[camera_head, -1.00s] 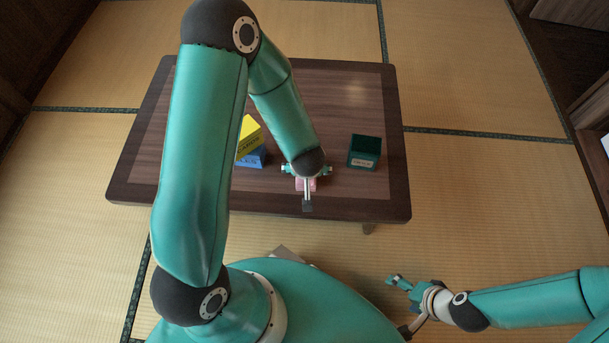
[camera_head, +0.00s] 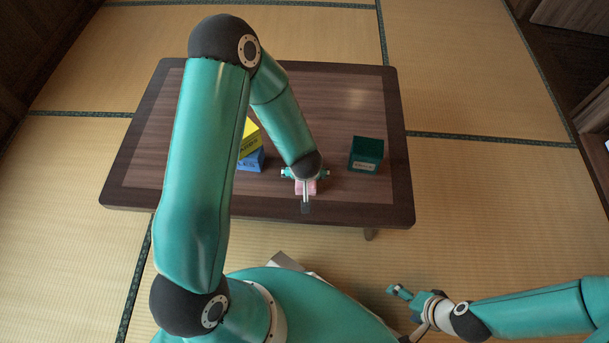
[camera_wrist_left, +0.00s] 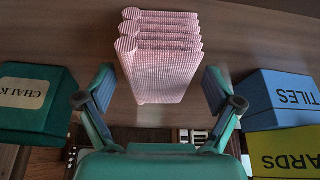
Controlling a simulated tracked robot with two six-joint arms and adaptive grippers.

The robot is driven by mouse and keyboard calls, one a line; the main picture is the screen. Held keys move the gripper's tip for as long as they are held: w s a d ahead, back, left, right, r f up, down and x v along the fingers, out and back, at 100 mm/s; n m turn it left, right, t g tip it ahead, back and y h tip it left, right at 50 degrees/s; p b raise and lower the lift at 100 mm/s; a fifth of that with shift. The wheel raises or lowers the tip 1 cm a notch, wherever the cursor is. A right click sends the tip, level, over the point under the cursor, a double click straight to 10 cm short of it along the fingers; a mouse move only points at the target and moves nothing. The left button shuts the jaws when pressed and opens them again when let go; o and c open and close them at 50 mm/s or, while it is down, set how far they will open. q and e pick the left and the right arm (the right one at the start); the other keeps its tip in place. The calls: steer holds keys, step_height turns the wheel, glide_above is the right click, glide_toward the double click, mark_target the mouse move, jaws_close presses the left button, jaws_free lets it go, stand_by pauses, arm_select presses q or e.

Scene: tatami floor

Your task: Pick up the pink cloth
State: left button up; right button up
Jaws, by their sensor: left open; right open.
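The pink cloth (camera_wrist_left: 160,58), folded into a stack of several layers with a fine check pattern, lies on the table in the left wrist view. In the head view only small pink patches (camera_head: 312,187) show beneath my left gripper. My left gripper (camera_head: 305,176) is over the cloth; in the left wrist view its open fingers (camera_wrist_left: 158,88) are apart on either side of the cloth's near part, with gaps visible. My right gripper (camera_head: 402,293) is open and empty, low at the right, away from the table.
The dark wooden table (camera_head: 345,100) holds a green box (camera_head: 366,155) labelled CHALK right of the cloth. A blue TILES box (camera_head: 250,160) and a yellow box (camera_head: 249,139) stand on the left, partly hidden by my left arm. The table's far right is clear.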

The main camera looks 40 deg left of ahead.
arm_select(q)
steer(key=shift+f, duration=0.25)
stand_by(0.4)
steer(key=c, duration=1.2)
steer(key=shift+r, duration=0.15)
steer(key=shift+r, duration=0.4)
step_height(320, 180, up, 20)
steer(key=p, duration=1.2)
steer(key=shift+f+p, duration=0.25)
steer(key=shift+p, duration=0.05)
